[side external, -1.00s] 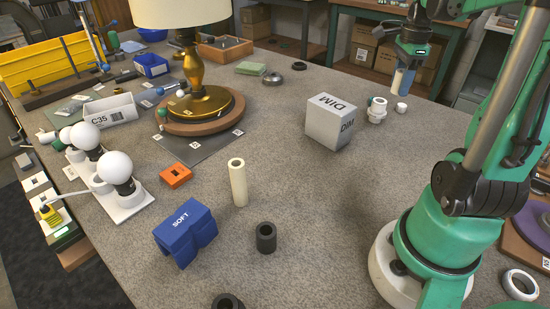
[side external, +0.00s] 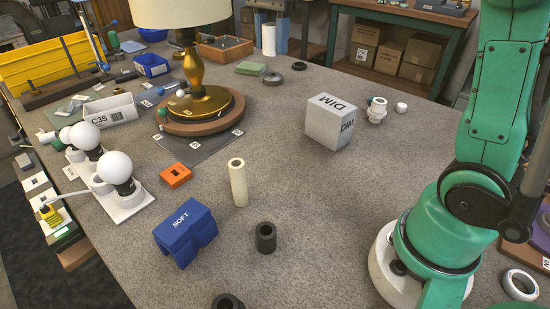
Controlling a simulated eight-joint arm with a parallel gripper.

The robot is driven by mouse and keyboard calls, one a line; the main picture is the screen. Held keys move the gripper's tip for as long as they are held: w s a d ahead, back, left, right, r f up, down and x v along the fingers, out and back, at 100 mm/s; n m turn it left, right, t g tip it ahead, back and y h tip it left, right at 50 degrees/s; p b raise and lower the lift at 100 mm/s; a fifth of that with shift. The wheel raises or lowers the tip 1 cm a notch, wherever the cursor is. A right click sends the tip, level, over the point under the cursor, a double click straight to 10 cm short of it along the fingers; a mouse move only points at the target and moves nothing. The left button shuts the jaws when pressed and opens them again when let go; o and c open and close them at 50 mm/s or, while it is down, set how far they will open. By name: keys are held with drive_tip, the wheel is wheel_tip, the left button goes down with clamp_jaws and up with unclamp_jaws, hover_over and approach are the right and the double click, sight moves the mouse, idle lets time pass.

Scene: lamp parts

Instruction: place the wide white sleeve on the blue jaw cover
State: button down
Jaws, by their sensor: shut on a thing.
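The blue jaw cover (side external: 185,231), marked SOFT, sits on the table at front left, well apart from the gripper. Its top is bare.
A tall cream tube (side external: 238,182) stands right of the cover, near a black sleeve (side external: 265,238) and an orange block (side external: 175,175). A brass lamp (side external: 205,100), grey DIM box (side external: 331,122) and white bulbs (side external: 115,168) stand around.

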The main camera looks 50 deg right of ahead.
drive_tip(key=a+r+n, duration=0.2)
drive_tip(key=a+n, duration=0.3)
drive_tip(key=a, duration=1)
drive_tip(key=n, duration=0.4)
hover_over(181, 221)
wheel_tip(181, 221, down, 19)
drive_tip(key=shift+f, duration=0.1)
drive_tip(key=shift+c, duration=2)
unclamp_jaws()
